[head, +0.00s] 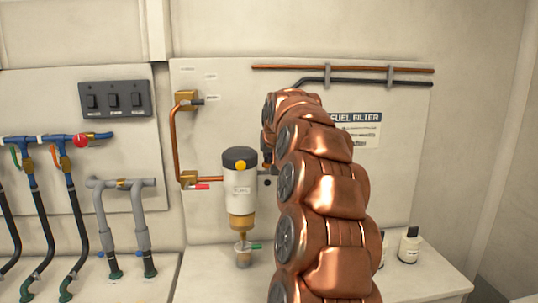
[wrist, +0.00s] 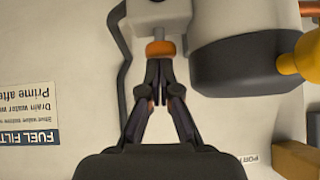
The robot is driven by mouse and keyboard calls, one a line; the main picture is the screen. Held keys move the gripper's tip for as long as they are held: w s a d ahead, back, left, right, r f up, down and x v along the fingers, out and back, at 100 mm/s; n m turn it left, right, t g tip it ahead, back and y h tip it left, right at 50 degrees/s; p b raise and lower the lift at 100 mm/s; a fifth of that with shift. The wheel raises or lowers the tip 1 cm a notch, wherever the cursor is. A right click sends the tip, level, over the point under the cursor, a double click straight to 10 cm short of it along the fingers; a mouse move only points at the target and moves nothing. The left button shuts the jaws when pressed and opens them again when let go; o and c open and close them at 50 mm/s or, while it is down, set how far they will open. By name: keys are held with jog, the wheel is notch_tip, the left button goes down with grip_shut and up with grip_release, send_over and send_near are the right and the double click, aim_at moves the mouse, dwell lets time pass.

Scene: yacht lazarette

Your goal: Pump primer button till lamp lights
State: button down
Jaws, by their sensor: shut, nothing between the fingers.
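In the wrist view, an orange round button (wrist: 160,48) sits on a short grey stem below a white-grey block (wrist: 158,14). My gripper (wrist: 158,66) is shut and empty, with its fingertips at the orange button; I cannot tell whether they touch it. In the head view my copper arm hides the button and my gripper. The fuel filter (head: 240,195) has a white body, a black cap and an amber bowl. A yellow round piece (head: 240,165) on its cap also shows in the wrist view (wrist: 300,62). I cannot tell whether it is the lamp.
The fuel filter label (head: 360,118) is on the panel behind my arm. A switch box (head: 114,100) and blue valve pipes (head: 60,140) are at left. A copper pipe (head: 176,145) runs beside the filter. A small cup (head: 243,256) and a white bottle (head: 409,247) stand on the ledge.

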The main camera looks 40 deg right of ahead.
jog(key=shift+f+b, duration=1.1)
notch_tip(320, 180, up, 4)
jog(key=shift+s+r+p, duration=0.1)
jog(key=shift+r+p, duration=0.1)
jog(key=shift+p, duration=0.7)
jog(key=b+v, duration=0.2)
jog(key=v, duration=0.8)
jog(key=shift+b, duration=0.35)
